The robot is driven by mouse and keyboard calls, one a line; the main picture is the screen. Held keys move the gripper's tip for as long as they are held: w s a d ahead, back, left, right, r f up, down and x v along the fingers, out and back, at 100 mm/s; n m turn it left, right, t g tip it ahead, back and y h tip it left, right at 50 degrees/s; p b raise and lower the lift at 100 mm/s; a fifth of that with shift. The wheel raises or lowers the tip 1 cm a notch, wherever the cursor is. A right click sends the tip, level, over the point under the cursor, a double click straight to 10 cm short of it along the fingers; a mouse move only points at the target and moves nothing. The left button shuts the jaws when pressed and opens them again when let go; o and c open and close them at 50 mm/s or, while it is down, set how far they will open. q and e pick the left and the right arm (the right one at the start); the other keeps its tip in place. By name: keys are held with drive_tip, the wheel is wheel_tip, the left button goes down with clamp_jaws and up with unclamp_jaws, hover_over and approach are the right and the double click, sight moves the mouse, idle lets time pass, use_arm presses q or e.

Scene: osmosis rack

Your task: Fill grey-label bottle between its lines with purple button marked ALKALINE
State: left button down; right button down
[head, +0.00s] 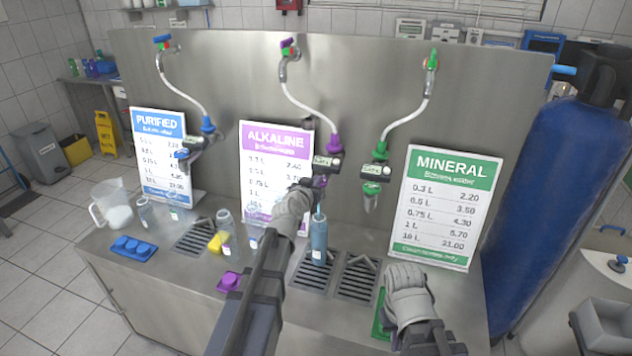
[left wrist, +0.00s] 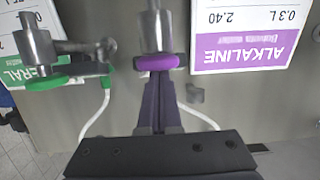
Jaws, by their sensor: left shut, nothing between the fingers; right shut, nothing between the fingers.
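Under the ALKALINE tap, a blue-grey bottle (head: 318,238) stands upright on the drain grate. The purple button (left wrist: 158,62) sits at the tap's end in the left wrist view. My left gripper (head: 308,186) is shut and empty, its tips at the button; the left wrist view shows the closed fingers (left wrist: 160,95) right against it or very close. In the head view my gripper partly hides the button. My right gripper (head: 404,275) is shut and empty, low over the counter's right side.
PURIFIED (head: 160,155), ALKALINE (head: 275,165) and MINERAL (head: 447,205) signs stand along the steel back panel. Several bottles, a jug (head: 112,205), a yellow sponge (head: 218,242), blue caps (head: 134,247) and a purple piece (head: 229,282) sit left. A blue tank (head: 560,190) stands right.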

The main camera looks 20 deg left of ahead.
use_arm(q)
drive_tip(key=shift+r, duration=0.1)
idle(0.4)
drive_tip(key=s+r+p, duration=0.6)
drive_tip(key=s, duration=0.3)
drive_tip(key=shift+s+a, duration=0.2)
drive_tip(key=shift+s, duration=0.15)
drive_tip(key=shift+r, duration=0.1)
idle(0.6)
